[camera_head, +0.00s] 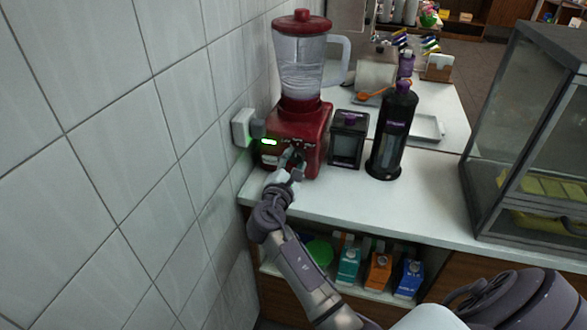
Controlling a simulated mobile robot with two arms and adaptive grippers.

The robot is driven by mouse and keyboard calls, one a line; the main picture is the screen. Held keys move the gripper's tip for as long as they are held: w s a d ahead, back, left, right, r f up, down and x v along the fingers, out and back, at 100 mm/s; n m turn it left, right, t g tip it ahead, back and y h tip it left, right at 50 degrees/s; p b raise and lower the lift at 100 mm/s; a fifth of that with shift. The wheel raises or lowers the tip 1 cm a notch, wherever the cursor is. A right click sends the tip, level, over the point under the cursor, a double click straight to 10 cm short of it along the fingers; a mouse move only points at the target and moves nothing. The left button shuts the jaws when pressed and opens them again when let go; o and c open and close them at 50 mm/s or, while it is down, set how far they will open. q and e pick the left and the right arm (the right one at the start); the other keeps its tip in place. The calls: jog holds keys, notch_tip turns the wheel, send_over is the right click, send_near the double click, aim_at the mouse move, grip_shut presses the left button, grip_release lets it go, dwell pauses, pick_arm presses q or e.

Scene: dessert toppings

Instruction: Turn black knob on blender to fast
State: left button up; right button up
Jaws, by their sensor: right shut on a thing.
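A red blender (310,130) stands upright on the white counter, close to the tiled wall. It has a clear jar (300,68) with a red lid and a pale handle on the right. A green light glows on the left of its base front. My right gripper (292,156) is at the front of the base, shut on the black knob. The gripper's fingers hide most of the knob, so its setting cannot be read. The left gripper is not in view.
A black bottle (391,135) and a dark square container (348,140) stand right of the blender. A glass case (530,130) is at the far right. A wall socket (243,127) is left of the blender. Colored cartons (378,270) sit on the shelf below.

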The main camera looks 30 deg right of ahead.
jog(key=m+b, duration=0.3)
jog(key=m, duration=0.1)
jog(key=shift+f, duration=0.2)
jog(key=shift+r+m+b, duration=0.1)
jog(key=shift+m+b, duration=0.95)
jog(key=shift+m, duration=0.35)
jog(key=o, duration=1.1)
jog(key=shift+o, duration=0.2)
jog(key=v, duration=0.7)
jog(key=shift+s+a, duration=0.15)
jog(key=shift+s, duration=0.05)
